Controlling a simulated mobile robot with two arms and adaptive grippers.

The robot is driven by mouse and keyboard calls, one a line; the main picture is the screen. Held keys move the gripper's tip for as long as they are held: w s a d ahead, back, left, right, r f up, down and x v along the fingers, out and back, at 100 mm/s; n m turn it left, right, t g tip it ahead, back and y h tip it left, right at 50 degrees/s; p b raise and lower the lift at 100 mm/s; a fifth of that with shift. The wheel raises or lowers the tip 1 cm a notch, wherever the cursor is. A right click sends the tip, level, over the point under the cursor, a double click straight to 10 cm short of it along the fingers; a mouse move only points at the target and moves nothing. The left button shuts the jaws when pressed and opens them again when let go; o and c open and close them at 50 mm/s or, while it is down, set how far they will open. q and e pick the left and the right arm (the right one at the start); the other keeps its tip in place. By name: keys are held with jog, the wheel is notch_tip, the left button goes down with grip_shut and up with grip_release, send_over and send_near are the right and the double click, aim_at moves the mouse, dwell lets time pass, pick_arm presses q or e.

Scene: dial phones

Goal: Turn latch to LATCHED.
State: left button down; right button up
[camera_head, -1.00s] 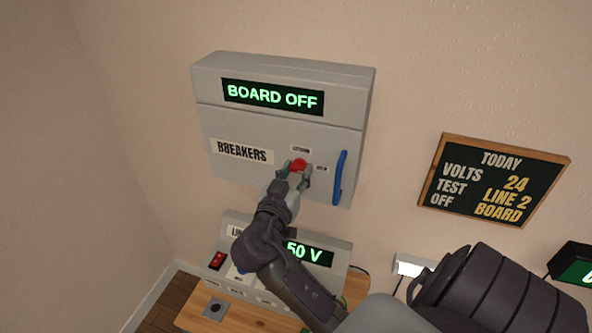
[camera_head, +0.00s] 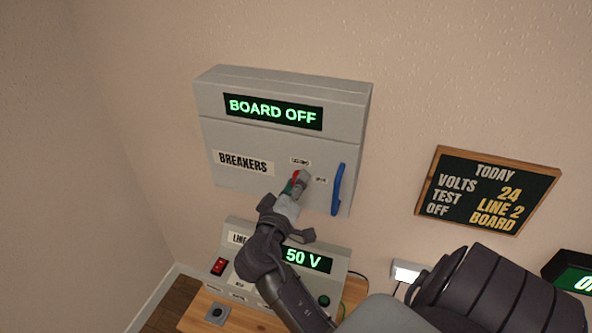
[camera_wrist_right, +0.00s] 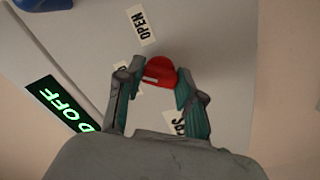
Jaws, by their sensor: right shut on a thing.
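The red latch (camera_head: 295,176) is a small knob on the grey breaker box door, right of the BREAKERS label (camera_head: 243,162). In the right wrist view the red latch (camera_wrist_right: 161,70) has a short white mark on its face. My right gripper (camera_head: 298,181) is shut on it, and the wrist view shows a finger of the right gripper (camera_wrist_right: 160,77) on each side. The small label above the knob (camera_head: 300,161) is too blurred to read. My left gripper is not in view.
The breaker box display (camera_head: 273,111) reads BOARD OFF. A blue handle (camera_head: 338,188) stands just right of the latch. Below is a panel (camera_head: 240,224) showing 50 V, with a red switch (camera_head: 219,266). A chalkboard (camera_head: 488,190) hangs at right.

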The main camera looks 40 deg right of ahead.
jog(key=shift+n+p, duration=2.15)
jog(key=shift+n, duration=1.55)
jog(key=o, duration=1.2)
jog(key=shift+c, duration=0.2)
